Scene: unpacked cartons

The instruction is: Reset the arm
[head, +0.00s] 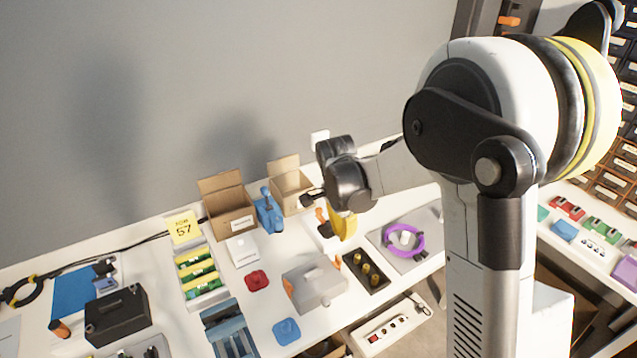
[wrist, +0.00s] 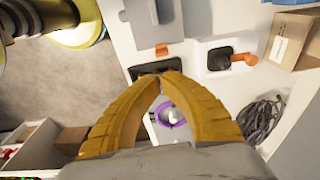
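My gripper (head: 344,236) hangs over the workbench (head: 335,318) in the head view, at the end of my raised arm. Its yellow fingers point down, above the area between the grey box (head: 314,284) and the cartons. In the wrist view my gripper (wrist: 163,76) has its two curved fingers bowed apart lower down and meeting at the tips. Nothing shows held between them. The purple ring (wrist: 172,124) seen through the gap lies on the bench below, apart from the fingers.
Two open cartons (head: 230,226) (head: 291,200) and a blue clamp-like tool (head: 268,213) stand by the wall. A black tray (head: 352,262) with brass pieces and a grey plate (head: 381,240) under the purple ring lie near the bench edge. The air around my gripper looks clear.

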